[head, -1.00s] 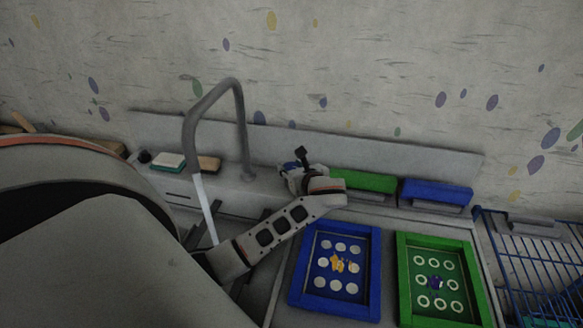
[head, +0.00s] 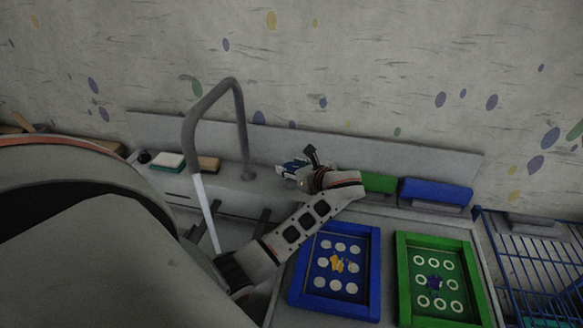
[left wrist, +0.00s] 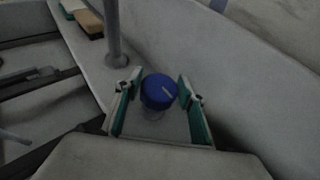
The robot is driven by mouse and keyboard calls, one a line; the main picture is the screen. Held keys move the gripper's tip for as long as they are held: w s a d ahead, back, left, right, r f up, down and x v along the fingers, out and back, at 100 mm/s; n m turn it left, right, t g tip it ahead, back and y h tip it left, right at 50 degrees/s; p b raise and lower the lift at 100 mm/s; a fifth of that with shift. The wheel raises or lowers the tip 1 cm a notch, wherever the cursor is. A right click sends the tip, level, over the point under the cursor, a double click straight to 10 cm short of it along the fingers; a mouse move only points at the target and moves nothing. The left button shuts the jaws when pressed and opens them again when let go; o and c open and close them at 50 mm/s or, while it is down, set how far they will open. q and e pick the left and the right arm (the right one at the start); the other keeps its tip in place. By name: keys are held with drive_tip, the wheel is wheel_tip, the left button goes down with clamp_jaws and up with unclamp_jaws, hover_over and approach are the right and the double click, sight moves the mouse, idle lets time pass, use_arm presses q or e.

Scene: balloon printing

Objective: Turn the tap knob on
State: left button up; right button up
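The blue tap knob (left wrist: 157,92) with a pale pointer mark shows in the left wrist view. My left gripper (left wrist: 158,88) is open, with one green-lined finger on each side of the knob and small gaps visible. In the head view, my left gripper (head: 290,168) is at the back of the sink, right of the tap's foot, and largely hides the knob. The grey tap (head: 240,120) bends over to the left. A pale straight streak (head: 206,210), looking like running water, drops from its spout. My right gripper is not in view.
A blue frame (head: 376,270) and a green frame (head: 402,280) lie right of my left arm. Green and blue blocks (head: 436,192) stand behind them. A sponge (head: 168,161) and brush (head: 208,164) lie left of the tap. A blue wire rack (head: 540,260) is at far right.

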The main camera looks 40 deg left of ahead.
use_arm(q)
drive_tip(key=shift+o, duration=0.7)
drive_tip(key=shift+s+d+r, duration=0.1)
drive_tip(key=shift+d, duration=0.4)
drive_tip(key=v, duration=1.1)
drive_tip(key=shift+r, duration=0.2)
